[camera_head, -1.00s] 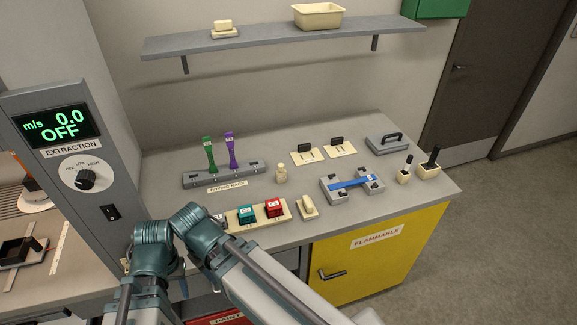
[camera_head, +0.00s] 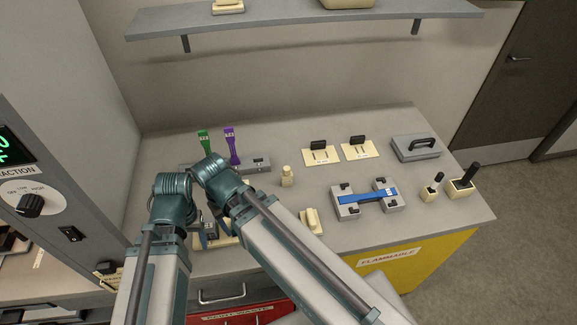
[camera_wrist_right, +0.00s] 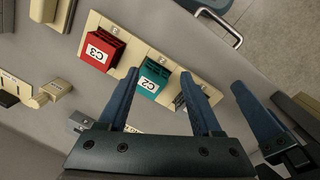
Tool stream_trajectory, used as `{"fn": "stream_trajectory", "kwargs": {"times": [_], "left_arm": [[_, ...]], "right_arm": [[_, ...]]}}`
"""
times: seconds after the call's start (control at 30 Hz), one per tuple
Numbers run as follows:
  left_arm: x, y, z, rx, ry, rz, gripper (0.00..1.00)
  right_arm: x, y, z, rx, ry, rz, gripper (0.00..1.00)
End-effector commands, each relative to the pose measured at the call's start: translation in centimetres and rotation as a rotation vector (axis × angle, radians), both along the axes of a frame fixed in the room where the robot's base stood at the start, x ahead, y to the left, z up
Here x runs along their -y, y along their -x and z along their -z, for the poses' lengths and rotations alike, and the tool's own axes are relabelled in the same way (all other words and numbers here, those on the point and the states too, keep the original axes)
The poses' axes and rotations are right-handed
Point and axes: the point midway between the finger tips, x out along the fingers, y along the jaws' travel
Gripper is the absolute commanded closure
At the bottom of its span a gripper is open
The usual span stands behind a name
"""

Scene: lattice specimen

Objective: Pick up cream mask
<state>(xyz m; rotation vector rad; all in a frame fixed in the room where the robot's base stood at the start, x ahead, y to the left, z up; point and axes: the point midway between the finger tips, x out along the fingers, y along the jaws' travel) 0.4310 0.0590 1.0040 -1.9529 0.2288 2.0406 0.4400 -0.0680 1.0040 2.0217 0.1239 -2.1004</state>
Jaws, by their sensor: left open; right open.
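Two flat cream plates with dark slots and black upright grips, matching the word mask, lie on the grey bench in the head view: a left cream plate (camera_head: 320,157) and a right cream plate (camera_head: 361,151). Which one is meant, I cannot tell. My left gripper (camera_head: 208,235) is open, low at the bench's front left, partly hidden by arm links, well left of both plates. My right gripper (camera_wrist_right: 158,100) is open in the right wrist view, its blue fingers over a cream holder (camera_wrist_right: 137,60) with a red C3 block (camera_wrist_right: 98,48) and a teal C2 block (camera_wrist_right: 152,82).
A cream bottle (camera_head: 287,176) and a cream block (camera_head: 312,221) stand between the arms and plates. A grey fixture with a blue bar (camera_head: 366,196) lies in front of the plates. A grey case (camera_head: 416,149) is to their right. A shelf (camera_head: 300,22) hangs above.

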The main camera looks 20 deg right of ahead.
Motion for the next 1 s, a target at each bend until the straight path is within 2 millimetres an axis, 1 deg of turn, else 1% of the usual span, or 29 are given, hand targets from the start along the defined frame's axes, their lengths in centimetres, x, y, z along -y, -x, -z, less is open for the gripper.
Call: {"fn": "stream_trajectory", "kwargs": {"times": [0.03,0.07,0.17,0.2,0.27,0.3,0.37,0.4,0.5,0.6,0.7,0.8,1.0], "left_arm": [[0.0,0.0,-0.8,0.000,0.000,0.000,0.33],[0.0,0.0,-1.1,0.000,0.000,-0.001,0.33],[0.0,0.0,-2.5,0.000,0.000,-0.002,0.33],[0.0,0.0,-3.0,0.000,0.000,-0.002,0.33],[0.0,0.0,-3.7,0.000,0.001,-0.003,0.33],[0.0,0.0,-4.2,0.000,0.001,-0.003,0.33],[0.0,0.0,-4.8,0.000,0.001,-0.004,0.33],[0.0,0.0,-5.2,0.000,0.001,-0.004,0.33],[0.0,0.0,-6.0,0.000,0.001,-0.005,0.33],[0.0,0.0,-6.6,0.000,0.001,-0.006,0.33],[0.0,0.0,-6.9,0.000,0.001,-0.006,0.33],[0.0,0.0,-7.0,0.000,0.001,-0.006,0.33],[0.0,0.0,-6.8,0.000,0.001,-0.006,0.33]], "right_arm": [[0.7,-1.2,-0.8,0.009,-0.003,0.097,0.34],[1.3,-2.0,-1.1,0.014,-0.005,0.173,0.34],[4.0,-4.8,-2.4,0.040,-0.013,0.495,0.34],[5.3,-5.9,-2.9,0.050,-0.016,0.639,0.34],[7.3,-7.5,-3.6,0.065,-0.021,0.856,0.34],[8.7,-8.5,-4.1,0.074,-0.024,0.997,0.34],[10.9,-9.7,-4.7,0.086,-0.027,1.200,0.34],[12.3,-10.5,-5.1,0.093,-0.029,1.326,0.34],[15.4,-11.9,-5.9,0.104,-0.033,1.602,0.34],[17.8,-12.8,-6.4,0.112,-0.034,1.812,0.34],[19.4,-13.3,-6.7,0.117,-0.035,1.950,0.34],[20.2,-13.5,-6.8,0.119,-0.036,2.021,0.34],[20.4,-13.5,-6.6,0.119,-0.036,2.045,0.34]]}}
